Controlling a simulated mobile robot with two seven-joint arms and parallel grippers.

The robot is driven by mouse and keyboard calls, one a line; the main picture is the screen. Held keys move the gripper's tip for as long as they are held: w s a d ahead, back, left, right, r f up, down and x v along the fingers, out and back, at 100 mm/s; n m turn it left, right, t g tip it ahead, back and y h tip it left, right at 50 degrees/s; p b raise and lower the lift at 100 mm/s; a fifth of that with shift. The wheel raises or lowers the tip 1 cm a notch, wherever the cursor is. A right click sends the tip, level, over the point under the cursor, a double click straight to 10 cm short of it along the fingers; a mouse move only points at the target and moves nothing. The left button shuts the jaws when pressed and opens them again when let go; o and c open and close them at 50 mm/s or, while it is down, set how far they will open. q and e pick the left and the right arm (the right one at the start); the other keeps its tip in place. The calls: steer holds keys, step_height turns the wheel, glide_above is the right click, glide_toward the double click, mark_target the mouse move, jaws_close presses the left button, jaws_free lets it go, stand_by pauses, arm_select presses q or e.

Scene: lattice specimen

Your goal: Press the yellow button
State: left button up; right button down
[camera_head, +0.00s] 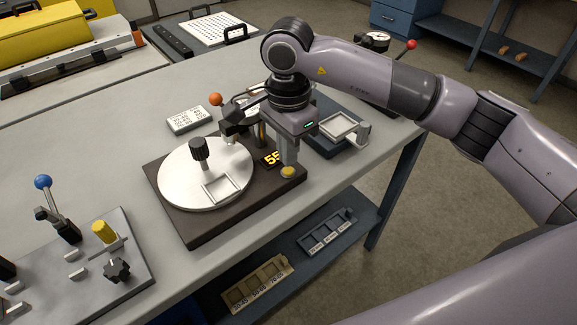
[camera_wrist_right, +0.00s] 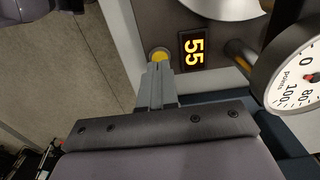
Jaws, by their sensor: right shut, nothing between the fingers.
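The yellow button (camera_head: 288,172) is a small round button on the near right corner of a dark base (camera_head: 205,232), beside a display (camera_head: 271,158) that reads 55. In the right wrist view the button (camera_wrist_right: 159,53) shows just beyond the fingertips, partly covered by them. My right gripper (camera_head: 289,164) points down with its fingers shut and empty, its tips right at the button. Whether they touch it I cannot tell. The right wrist view also shows the shut fingers (camera_wrist_right: 159,68). My left gripper is not in view.
A round silver plate (camera_head: 180,175) with a black knob and a square frame fills most of the base. A dial gauge (camera_wrist_right: 300,78) is close at right in the wrist view. A grey panel (camera_head: 100,275) with a blue-balled lever and yellow cylinder stands at lower left.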

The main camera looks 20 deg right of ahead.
steer(key=shift+f, duration=0.25)
stand_by(0.4)
steer(key=shift+f+b, duration=0.9)
steer(key=shift+b, duration=0.15)
steer(key=shift+r, duration=0.15)
steer(key=shift+r+p, duration=1.15)
steer(key=shift+r, duration=0.9)
